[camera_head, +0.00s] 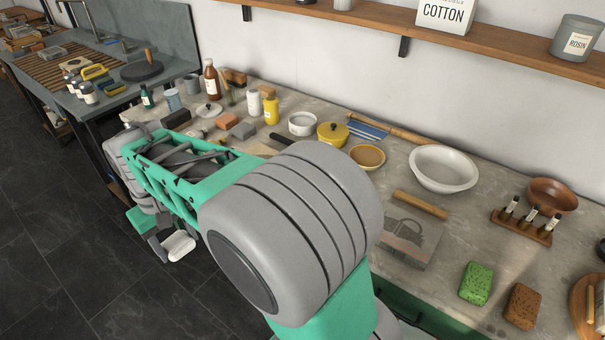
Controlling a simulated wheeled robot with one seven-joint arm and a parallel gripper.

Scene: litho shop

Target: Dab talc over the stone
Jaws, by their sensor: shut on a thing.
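The grey litho stone (408,246) lies flat on the counter and bears a dark drawing of a watering can. My arm hides its left part. My gripper (170,244) hangs in front of the counter at the left, over the dark floor. It is shut on a small white pad (180,246), well away from the stone. No talc label is readable; a tan shallow bowl (367,157), a white bowl (444,168) and a small white dish (301,123) stand behind the stone, their contents unclear.
My arm spans the middle of the view and hides part of the counter. A rolling pin-like wooden rod (420,204) lies behind the stone. Green (476,283) and brown (522,305) sponges lie at right, with a vial rack (522,226) behind. Several bottles stand at back left.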

